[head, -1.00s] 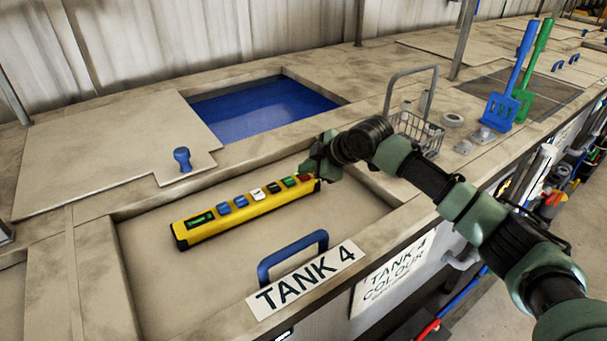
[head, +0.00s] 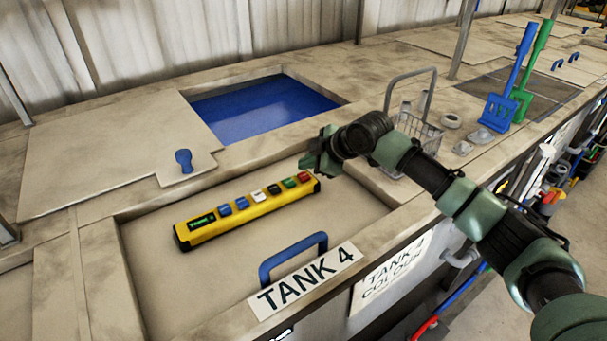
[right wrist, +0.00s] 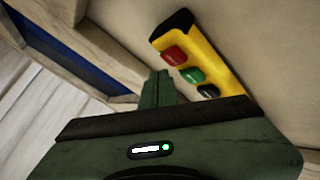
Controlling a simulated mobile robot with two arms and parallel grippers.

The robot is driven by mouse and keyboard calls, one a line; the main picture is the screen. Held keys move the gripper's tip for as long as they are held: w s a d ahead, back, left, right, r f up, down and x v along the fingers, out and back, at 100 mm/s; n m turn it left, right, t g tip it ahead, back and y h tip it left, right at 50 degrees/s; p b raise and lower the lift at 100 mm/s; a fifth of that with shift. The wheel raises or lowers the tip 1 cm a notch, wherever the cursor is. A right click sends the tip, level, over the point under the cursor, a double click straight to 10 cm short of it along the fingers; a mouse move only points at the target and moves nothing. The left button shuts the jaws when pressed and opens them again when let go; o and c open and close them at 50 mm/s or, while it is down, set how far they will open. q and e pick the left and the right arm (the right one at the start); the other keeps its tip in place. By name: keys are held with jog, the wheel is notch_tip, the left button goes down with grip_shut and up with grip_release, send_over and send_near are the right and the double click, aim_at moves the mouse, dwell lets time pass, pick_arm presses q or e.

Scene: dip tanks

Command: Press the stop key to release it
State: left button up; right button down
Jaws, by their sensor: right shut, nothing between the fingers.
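A yellow control box (head: 248,212) lies in the shallow recess on the bench, with a row of coloured keys on top. The red key (head: 304,177) sits at its far right end, beside a green key (head: 289,183). Both also show in the right wrist view, the red key (right wrist: 173,55) outermost. No lettering on the keys is readable. My right gripper (head: 305,163) is shut and empty, just behind and above the red key, apart from it. Its fingers (right wrist: 161,76) are beside the red key in the right wrist view. My left gripper is out of view.
A blue-handled lid (head: 110,160) lies left of an open tank of blue liquid (head: 262,108). A blue handle (head: 293,255) stands in front of the box. A wire basket (head: 418,130) and blue and green paddles stand to the right.

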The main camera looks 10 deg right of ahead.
aim_at(306, 177)
notch_tip(306, 177, up, 5)
jog(key=p, duration=0.4)
jog(key=shift+f, duration=0.1)
